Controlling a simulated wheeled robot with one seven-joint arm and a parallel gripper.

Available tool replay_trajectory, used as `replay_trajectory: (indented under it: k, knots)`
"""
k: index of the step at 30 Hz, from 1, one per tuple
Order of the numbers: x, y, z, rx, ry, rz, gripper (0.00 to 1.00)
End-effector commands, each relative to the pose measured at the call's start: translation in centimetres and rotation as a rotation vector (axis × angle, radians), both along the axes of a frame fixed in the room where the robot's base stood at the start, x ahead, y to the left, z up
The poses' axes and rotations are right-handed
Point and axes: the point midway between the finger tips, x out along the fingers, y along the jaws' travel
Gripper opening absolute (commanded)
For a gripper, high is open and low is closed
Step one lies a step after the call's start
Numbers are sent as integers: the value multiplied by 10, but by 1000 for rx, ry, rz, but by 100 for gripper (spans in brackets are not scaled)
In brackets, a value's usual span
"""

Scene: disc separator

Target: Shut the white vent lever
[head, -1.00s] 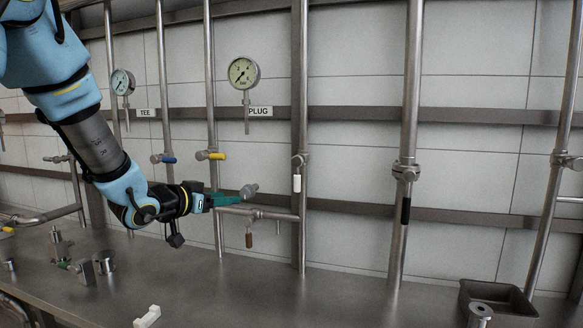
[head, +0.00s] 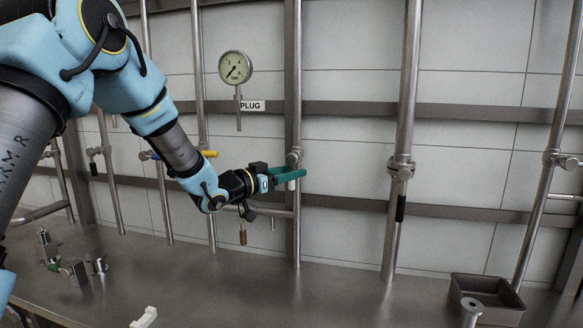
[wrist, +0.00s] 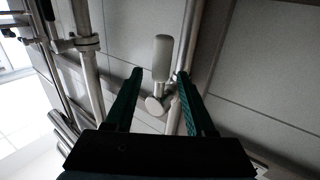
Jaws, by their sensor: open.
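The white vent lever (head: 292,185) hangs down from its valve (head: 294,158) on the upright steel pipe, with its upper part hidden behind my gripper. In the wrist view the white lever (wrist: 162,58) shows as a rounded white handle between the two green fingers, near their tips. My gripper (head: 303,174) is open and reaches across the front of the pipe from the left. Its fingers stand apart on either side of the lever in the wrist view (wrist: 160,73). I cannot tell whether a finger touches it.
A black lever (head: 401,208) hangs on the pipe to the right. A brown lever (head: 243,235) hangs below my wrist, and a yellow lever (head: 208,153) sits to the left. A dark tray (head: 459,294) and a white block (head: 145,317) are on the steel counter.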

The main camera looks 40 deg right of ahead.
Motion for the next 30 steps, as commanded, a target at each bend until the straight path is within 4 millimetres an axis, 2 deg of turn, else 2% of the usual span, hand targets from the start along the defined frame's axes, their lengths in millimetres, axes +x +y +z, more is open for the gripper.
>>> replay_trajectory:
  k: [3,11,26,30]
  knots:
    - [0,-6,0,1,0,0,55]
    - [0,-7,-1,1,0,1,55]
    - [0,-7,0,1,0,1,1]
    - [0,-7,0,1,0,1,0]
